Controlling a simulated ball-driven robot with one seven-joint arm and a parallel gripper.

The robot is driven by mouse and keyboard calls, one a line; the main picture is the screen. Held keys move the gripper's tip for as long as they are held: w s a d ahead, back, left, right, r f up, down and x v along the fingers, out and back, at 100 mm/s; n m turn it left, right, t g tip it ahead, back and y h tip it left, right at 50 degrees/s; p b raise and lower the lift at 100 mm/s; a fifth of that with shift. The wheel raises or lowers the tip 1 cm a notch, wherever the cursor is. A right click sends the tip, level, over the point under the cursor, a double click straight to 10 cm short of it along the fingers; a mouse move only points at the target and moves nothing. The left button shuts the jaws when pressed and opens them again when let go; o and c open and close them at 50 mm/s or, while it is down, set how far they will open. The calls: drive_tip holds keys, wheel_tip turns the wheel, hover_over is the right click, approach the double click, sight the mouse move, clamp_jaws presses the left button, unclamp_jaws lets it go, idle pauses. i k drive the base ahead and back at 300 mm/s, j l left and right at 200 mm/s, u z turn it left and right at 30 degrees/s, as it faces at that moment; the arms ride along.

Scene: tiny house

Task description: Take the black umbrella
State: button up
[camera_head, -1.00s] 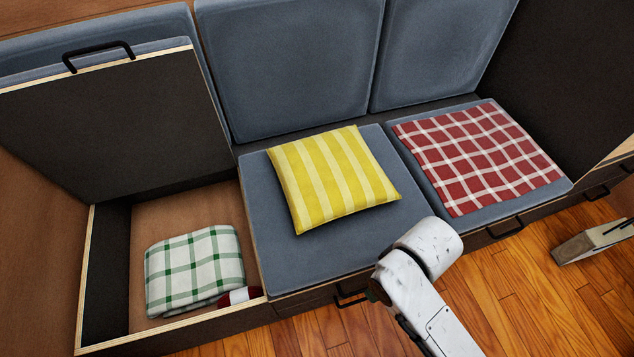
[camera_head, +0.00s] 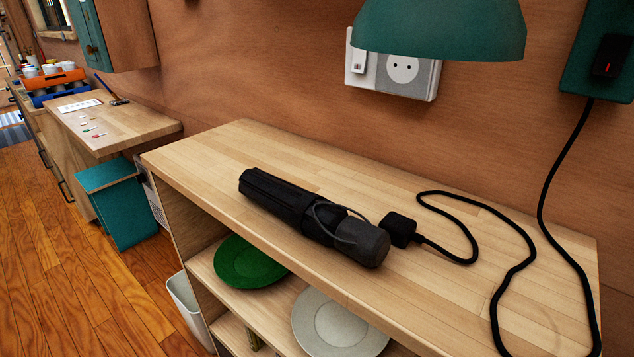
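The black umbrella (camera_head: 280,199) is folded and lies on its side on top of a wooden shelf unit (camera_head: 215,157). Its ribbed canopy end points to the back left. Its thick grey-black handle (camera_head: 362,246), with a wrist strap, points to the front right. My gripper does not show in the view now.
A black plug (camera_head: 398,228) on a looping cord (camera_head: 520,240) lies close beside the umbrella's handle. A green plate (camera_head: 250,262) and a white plate (camera_head: 338,325) sit on the shelf below.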

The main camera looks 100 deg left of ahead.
sight(328, 223)
drive_tip(key=u, duration=1.85)
